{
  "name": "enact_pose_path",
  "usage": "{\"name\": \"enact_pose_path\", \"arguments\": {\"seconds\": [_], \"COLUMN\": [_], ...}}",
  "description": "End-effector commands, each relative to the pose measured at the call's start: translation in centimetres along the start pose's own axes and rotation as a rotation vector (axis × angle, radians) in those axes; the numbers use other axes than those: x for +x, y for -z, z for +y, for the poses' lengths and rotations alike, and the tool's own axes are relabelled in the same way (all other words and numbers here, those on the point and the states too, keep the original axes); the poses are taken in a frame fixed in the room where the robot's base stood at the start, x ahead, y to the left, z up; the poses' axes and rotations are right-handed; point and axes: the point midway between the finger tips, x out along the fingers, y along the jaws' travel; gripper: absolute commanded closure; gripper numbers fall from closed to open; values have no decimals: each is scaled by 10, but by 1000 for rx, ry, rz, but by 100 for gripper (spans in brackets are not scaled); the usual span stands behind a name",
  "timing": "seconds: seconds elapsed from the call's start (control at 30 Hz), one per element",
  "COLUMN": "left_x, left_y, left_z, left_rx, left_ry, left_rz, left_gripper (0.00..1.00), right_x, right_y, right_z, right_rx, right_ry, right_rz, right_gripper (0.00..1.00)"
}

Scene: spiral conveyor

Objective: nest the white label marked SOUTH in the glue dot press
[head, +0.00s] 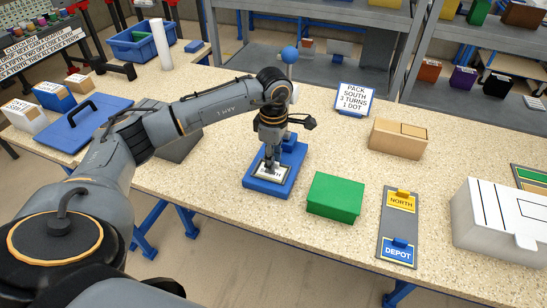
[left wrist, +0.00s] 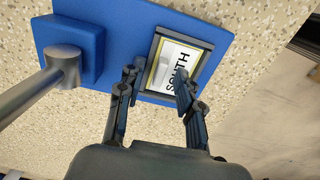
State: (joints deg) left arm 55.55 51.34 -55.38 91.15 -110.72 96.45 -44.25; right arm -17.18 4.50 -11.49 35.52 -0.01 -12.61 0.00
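The glue dot press is a blue base plate (head: 254,187) with a blue block and a post topped by a blue ball. In the left wrist view its plate (left wrist: 115,22) holds a dark square frame. The white label (left wrist: 170,66), printed SOUTH with a yellow border, lies flat inside that frame; its lower edge is partly hidden by a finger. My left gripper (head: 268,166) points down over the label. In the left wrist view its fingers (left wrist: 157,86) are apart, one beside the frame and one over its right part. My right gripper is not in view.
A green box (head: 335,196) stands right of the press, with a cardboard box (head: 398,139) behind it. A grey board (head: 385,228) holds NORTH and DEPOT tags. A white box (head: 500,222) is at far right. A sign (head: 354,98) stands behind. Speckled bench top is clear between them.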

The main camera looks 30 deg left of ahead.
Motion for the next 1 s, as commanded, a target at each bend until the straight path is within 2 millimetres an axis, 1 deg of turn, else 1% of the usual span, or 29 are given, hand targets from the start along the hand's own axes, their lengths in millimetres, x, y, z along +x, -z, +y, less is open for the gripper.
{"name": "enact_pose_path", "arguments": {"seconds": [0.13, 0.23, 0.37, 0.5, 0.6, 0.7, 0.83, 1.0], "left_x": [-5, -17, -44, -74, -93, -107, -117, -120], "left_y": [0, 0, 0, 0, 0, 0, 0, 0], "left_z": [1, 1, 2, 1, 1, 1, 0, 0], "left_rx": [0, 0, 0, -1, 0, 0, 1, 0], "left_ry": [-2, -4, -6, -6, -4, -3, -1, 1], "left_rz": [-1, -1, -2, -2, -1, -1, -1, 0], "left_gripper": [64, 64, 64, 64, 64, 64, 64, 64], "right_x": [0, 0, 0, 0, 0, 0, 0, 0], "right_y": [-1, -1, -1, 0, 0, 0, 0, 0], "right_z": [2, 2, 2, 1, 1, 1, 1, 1], "right_rx": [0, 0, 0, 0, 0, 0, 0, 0], "right_ry": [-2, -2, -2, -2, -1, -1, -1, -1], "right_rz": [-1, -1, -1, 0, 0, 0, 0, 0], "right_gripper": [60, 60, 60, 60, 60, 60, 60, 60]}}
